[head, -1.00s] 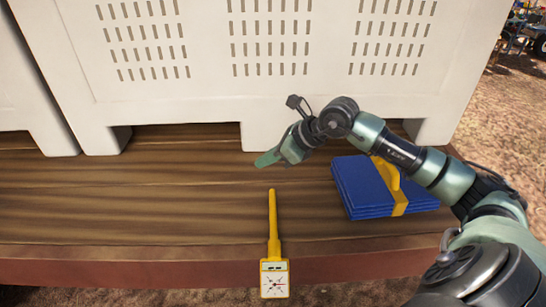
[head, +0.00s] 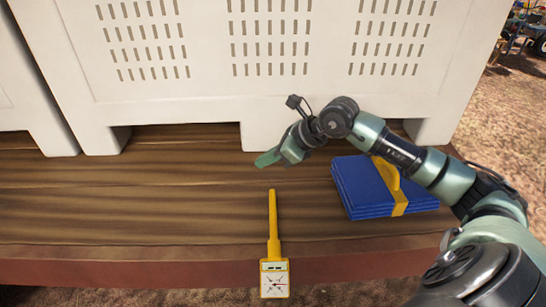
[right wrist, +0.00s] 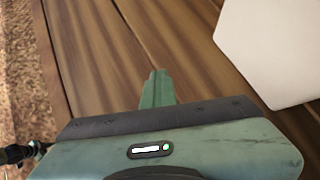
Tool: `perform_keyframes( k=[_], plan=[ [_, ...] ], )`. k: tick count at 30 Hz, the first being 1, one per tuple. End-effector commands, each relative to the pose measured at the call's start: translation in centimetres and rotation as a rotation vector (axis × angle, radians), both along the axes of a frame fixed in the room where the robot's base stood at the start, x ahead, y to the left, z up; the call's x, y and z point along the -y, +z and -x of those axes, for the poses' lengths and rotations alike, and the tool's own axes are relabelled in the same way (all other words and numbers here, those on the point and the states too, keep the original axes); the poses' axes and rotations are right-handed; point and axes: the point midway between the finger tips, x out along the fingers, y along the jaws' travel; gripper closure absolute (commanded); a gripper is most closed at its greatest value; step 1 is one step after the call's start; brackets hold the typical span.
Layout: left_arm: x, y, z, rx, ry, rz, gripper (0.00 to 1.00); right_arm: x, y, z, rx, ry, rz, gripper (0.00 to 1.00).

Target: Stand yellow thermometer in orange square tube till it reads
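The yellow thermometer (head: 274,235) shows in the head view, its stem pointing toward the white crate and its square white dial toward me, overlapping the wooden deck's front edge. I cannot tell what supports the dial end. My right gripper (head: 267,160) is beyond the stem's tip, apart from it and low over the deck. In the right wrist view its green fingers (right wrist: 157,88) are together with nothing seen between them. My left gripper is not in view. I see no orange square tube in these frames.
A large white slotted crate (head: 210,95) stands along the back of the wooden deck (head: 130,200). A blue stack (head: 365,190) with a yellow strap lies on the deck at right, near my right forearm. The deck's left part is clear.

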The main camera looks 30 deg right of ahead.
Motion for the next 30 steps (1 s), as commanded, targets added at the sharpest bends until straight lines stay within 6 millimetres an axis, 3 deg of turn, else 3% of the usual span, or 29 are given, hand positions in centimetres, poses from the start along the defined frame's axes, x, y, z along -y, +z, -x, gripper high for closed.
perform_keyframes(
  k=[1, 5, 17, 30],
  plan=[
    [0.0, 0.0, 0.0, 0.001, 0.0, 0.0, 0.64, 0.0, 0.0, 0.0, 0.0, 0.0, 0.0, 0.96],
    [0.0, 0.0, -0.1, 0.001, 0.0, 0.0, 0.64, 0.0, 0.0, 0.0, 0.0, 0.0, 0.0, 0.6],
    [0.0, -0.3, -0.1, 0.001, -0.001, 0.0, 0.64, 0.2, 0.1, 0.2, 0.0, -0.001, 0.002, 0.59],
    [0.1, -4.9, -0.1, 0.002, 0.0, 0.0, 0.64, 2.8, 3.4, 3.9, -0.003, -0.005, 0.003, 0.59]
  ],
)
